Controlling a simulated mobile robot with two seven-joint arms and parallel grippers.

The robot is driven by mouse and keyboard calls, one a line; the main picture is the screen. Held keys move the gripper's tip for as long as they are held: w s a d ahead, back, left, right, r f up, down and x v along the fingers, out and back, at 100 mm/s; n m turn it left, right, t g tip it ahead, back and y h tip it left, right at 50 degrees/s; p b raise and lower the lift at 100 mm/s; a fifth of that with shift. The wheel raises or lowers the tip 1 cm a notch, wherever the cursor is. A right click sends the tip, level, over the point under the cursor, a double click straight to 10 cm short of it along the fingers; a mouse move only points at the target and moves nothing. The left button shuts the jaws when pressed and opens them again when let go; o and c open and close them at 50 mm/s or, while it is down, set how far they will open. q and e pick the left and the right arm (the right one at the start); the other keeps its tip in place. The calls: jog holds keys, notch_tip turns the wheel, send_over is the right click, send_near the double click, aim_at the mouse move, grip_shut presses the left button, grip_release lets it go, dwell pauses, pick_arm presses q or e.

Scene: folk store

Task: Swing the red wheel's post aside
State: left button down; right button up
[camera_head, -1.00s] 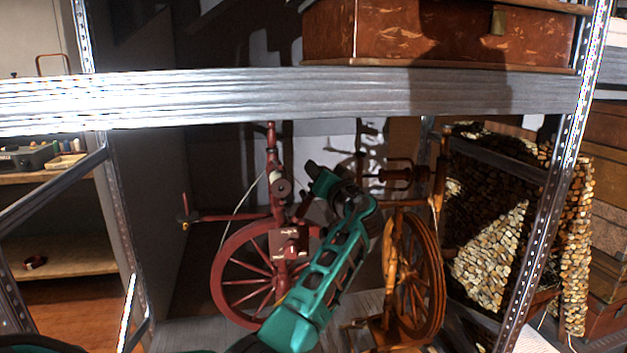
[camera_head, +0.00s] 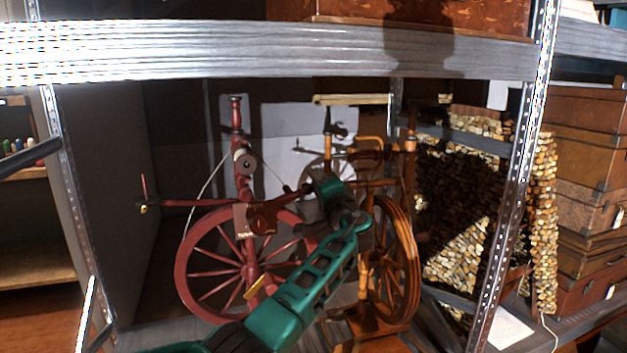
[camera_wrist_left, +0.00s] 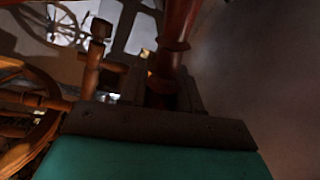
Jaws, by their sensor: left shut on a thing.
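The red spinning wheel (camera_head: 186,262) stands on the lower shelf, left of centre. Its red post (camera_head: 236,118) rises upright behind my arm, with a side bar reaching left. My left gripper (camera_head: 297,193) reaches in beside the post, at the right of it, its fingertips small and partly hidden in the head view. In the left wrist view, my left gripper (camera_wrist_left: 163,92) is shut on a reddish-brown turned wooden part (camera_wrist_left: 174,45) that runs upward between its fingers. Which part of the red wheel this is I cannot tell for sure. My right gripper is out of view.
An orange-brown spinning wheel (camera_head: 408,262) stands close on the right of my left arm. A metal shelf beam (camera_head: 200,50) crosses above, and metal uprights (camera_head: 515,190) stand on both sides. A pebbled panel (camera_head: 460,260) and stacked cases (camera_head: 590,180) are at the right.

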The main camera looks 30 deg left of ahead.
pick_arm(q)
jog(key=shift+f+m, duration=0.2)
jog(key=shift+m, duration=0.1)
jog(key=c, duration=0.9)
grip_release()
jog(key=shift+w, duration=0.1)
jog(key=shift+o, duration=0.2)
jog(key=shift+d+f, duration=0.1)
jog(key=shift+d, duration=0.05)
jog(key=v, duration=1.3)
jog(key=shift+p, duration=0.45)
